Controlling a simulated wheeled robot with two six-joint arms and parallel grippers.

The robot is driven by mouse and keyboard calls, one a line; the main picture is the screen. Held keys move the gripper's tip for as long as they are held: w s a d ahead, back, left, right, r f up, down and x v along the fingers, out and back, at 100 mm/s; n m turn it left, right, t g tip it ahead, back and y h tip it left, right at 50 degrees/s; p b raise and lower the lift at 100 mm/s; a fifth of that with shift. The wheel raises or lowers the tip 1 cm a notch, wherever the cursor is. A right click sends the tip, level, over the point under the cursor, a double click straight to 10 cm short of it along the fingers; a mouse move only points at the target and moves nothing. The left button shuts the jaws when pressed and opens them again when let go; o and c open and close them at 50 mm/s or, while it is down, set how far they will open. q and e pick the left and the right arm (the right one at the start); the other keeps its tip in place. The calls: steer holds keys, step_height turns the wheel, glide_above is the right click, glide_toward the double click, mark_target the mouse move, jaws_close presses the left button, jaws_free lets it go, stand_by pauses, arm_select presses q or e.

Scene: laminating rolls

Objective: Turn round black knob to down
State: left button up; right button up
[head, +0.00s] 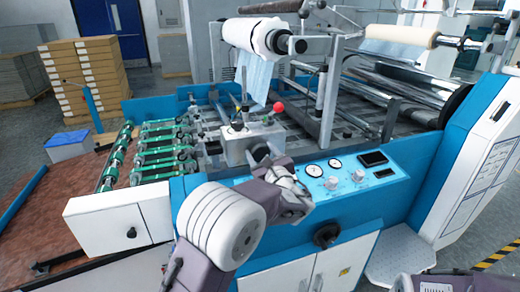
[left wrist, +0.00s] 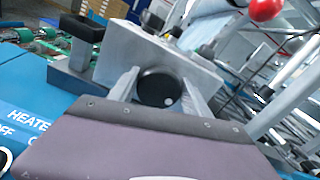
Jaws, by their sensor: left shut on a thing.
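The round black knob (left wrist: 157,87) sits on the face of a grey metal block (left wrist: 185,66) in the left wrist view. A small white dot shows near its lower right edge. My left gripper (left wrist: 160,90) is shut on the knob, with one grey finger on each side of it. In the head view, the knob (head: 259,151) shows as a dark disc on the grey block (head: 236,148), partly covered by my left gripper (head: 266,163). My right gripper is not in view; only part of my right arm shows at the bottom right.
A red ball-topped lever (head: 278,107) rises beside the block. A blue panel (head: 375,195) with gauges and white knobs lies to the right, with another black knob (head: 326,235) on its front. Green-banded rollers (head: 160,150) are at left; a film roll (head: 255,35) hangs above.

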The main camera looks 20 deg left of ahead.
arm_select(q)
steer(key=m+p, duration=0.4)
steer(key=m, duration=0.1)
steer(key=shift+d+m, duration=0.15)
steer(key=shift+m, duration=0.15)
steer(key=m+p, duration=0.3)
steer(key=m, duration=0.1)
steer(key=shift+w, duration=0.1)
steer(key=shift+f+m+p, duration=0.25)
steer(key=shift+m+p, duration=0.65)
steer(key=shift+d, duration=0.1)
steer(key=o, duration=1)
steer(key=shift+o, duration=0.2)
